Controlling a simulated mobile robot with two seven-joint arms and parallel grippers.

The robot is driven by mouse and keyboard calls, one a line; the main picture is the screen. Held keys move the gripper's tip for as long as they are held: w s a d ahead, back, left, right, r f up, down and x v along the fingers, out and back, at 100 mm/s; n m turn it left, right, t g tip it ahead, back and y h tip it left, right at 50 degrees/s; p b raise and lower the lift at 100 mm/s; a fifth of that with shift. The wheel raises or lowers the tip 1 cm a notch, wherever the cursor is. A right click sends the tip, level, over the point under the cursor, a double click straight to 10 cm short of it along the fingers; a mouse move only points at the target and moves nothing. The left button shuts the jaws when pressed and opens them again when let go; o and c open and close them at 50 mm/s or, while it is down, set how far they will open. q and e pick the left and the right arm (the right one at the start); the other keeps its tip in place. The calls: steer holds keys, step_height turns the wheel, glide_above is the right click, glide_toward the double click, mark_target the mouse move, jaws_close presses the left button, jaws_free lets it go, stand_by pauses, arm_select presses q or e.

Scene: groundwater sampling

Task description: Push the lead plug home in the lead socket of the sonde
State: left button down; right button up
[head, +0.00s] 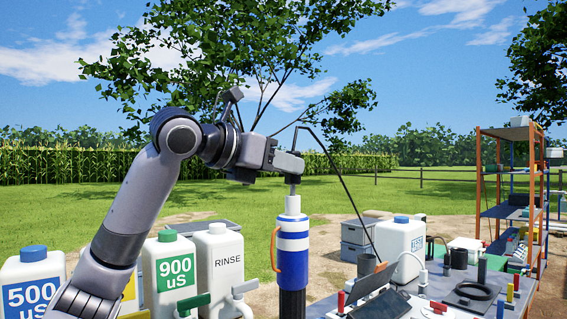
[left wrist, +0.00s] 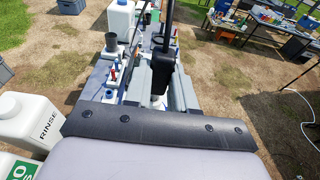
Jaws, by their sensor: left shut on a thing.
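A black lead rises from the gripper, bends over and runs down to the right. The sonde (head: 292,244), an upright blue and white cylinder with an orange handle, stands directly beneath. The plug meets its white top; how deep it sits in the socket cannot be told. In the left wrist view the fingers (left wrist: 162,78) flank a black part of the plug (left wrist: 164,50). My right gripper is not in view.
White jugs, including the RINSE jug (head: 219,268) and the 900 uS jug (head: 169,272), stand left of the sonde. The table (head: 455,285) at right carries small bottles, a dark tray and a white jug (head: 400,248). An orange shelf rack (head: 510,190) stands behind.

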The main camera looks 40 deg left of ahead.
arm_select(q)
steer(key=shift+f+b, duration=0.5)
steer(key=shift+f, duration=0.25)
steer(key=c, duration=0.9)
jaws_free()
steer(key=shift+o, duration=0.2)
steer(key=shift+s+r, duration=0.1)
steer(key=v, duration=0.7)
